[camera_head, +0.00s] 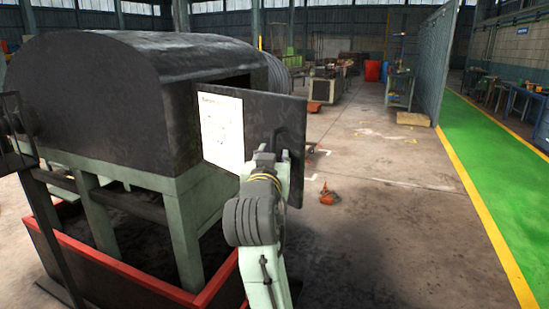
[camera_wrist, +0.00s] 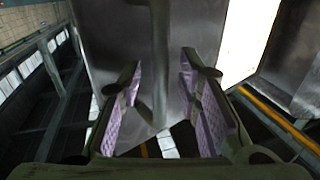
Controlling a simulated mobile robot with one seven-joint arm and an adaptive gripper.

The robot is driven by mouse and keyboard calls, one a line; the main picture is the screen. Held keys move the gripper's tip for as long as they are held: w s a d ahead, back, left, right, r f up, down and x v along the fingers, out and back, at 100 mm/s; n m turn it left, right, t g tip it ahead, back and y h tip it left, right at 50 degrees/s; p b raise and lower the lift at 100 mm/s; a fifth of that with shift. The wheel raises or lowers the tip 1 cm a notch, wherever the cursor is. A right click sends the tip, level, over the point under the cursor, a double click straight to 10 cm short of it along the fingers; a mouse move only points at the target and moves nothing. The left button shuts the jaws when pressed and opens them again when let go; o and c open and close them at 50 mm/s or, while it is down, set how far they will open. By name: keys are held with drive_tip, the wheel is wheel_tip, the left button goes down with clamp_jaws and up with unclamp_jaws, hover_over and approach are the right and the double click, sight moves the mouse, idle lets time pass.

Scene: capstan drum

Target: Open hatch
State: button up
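The hatch (camera_head: 262,112) is a dark flat panel on the side of the black drum housing (camera_head: 110,95). It stands out at an angle from the housing, with a dark gap showing above and behind it. A white printed sheet (camera_head: 221,128) covers its left part. In the wrist view, the hatch's handle (camera_wrist: 158,65) is a grey upright bar in front of the metal panel (camera_wrist: 205,30). My gripper (camera_wrist: 160,85) is open, its purple-padded fingers on either side of the bar, with gaps visible on both sides. In the head view, my wrist hides most of the fingers.
The housing stands on a pale green frame (camera_head: 185,240) inside a red-edged tray (camera_head: 130,270). An orange object (camera_head: 328,195) lies on the floor to the right of the hatch. Concrete floor right of the hatch is mostly clear, up to a green walkway (camera_head: 490,170).

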drive_tip(key=s, duration=0.7)
drive_tip(key=shift+s+a, duration=0.15)
drive_tip(key=shift+a, duration=0.1)
